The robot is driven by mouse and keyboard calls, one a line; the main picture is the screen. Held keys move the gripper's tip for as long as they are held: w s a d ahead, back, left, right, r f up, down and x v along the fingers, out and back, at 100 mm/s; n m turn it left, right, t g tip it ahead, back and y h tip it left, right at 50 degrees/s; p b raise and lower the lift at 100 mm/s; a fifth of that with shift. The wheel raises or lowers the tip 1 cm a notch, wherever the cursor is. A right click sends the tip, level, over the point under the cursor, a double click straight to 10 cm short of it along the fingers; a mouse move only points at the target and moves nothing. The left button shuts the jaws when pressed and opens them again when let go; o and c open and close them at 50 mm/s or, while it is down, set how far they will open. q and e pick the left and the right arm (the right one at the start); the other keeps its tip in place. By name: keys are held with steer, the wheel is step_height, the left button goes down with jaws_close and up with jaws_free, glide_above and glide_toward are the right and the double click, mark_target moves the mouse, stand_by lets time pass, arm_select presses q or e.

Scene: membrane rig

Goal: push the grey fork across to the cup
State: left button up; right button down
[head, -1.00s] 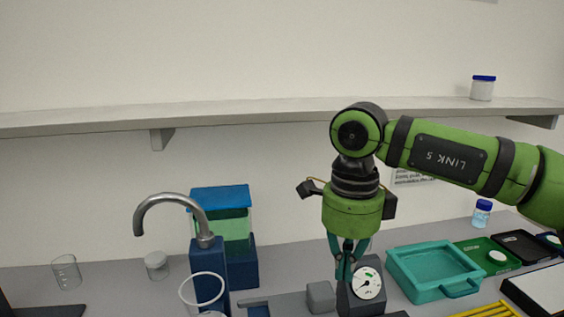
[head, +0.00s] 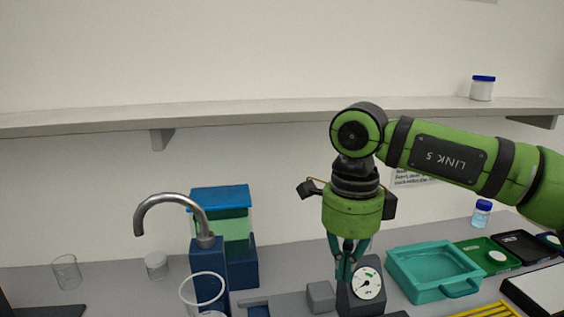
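My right gripper (head: 344,274) points down in front of the gauge block, with its teal fingertips together and nothing visible between them. A small grey piece (head: 253,302) with prong-like edges lies low in the middle, left of the gripper; it may be the grey fork, but the bottom edge of the picture cuts it off. A clear cup (head: 203,289) stands left of it, below the bent tap, its lower part cut off. A grey block (head: 320,296) sits between the grey piece and the gripper. My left gripper is not in view.
A dark block with a round gauge (head: 368,284) stands beside the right fingertips. A metal tap (head: 172,199) on a blue post rises behind the cup. A teal tray (head: 435,270) lies to the right.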

mark_target(318, 290)
steer(key=shift+f, duration=0.1)
stand_by(0.3)
step_height(318, 290, down, 4)
steer(key=b, duration=0.3)
steer(key=shift+r, duration=0.25)
steer(key=shift+a, duration=0.3)
stand_by(0.5)
steer(key=shift+s+a, duration=0.25)
steer(key=shift+a, duration=0.95)
steer(key=shift+s+a, duration=0.25)
steer(key=shift+a, duration=0.95)
steer(key=shift+w+d+r, duration=0.1)
steer(key=shift+d, duration=0.55)
steer(key=shift+r+p, duration=3.1)
steer(key=shift+r, duration=0.85)
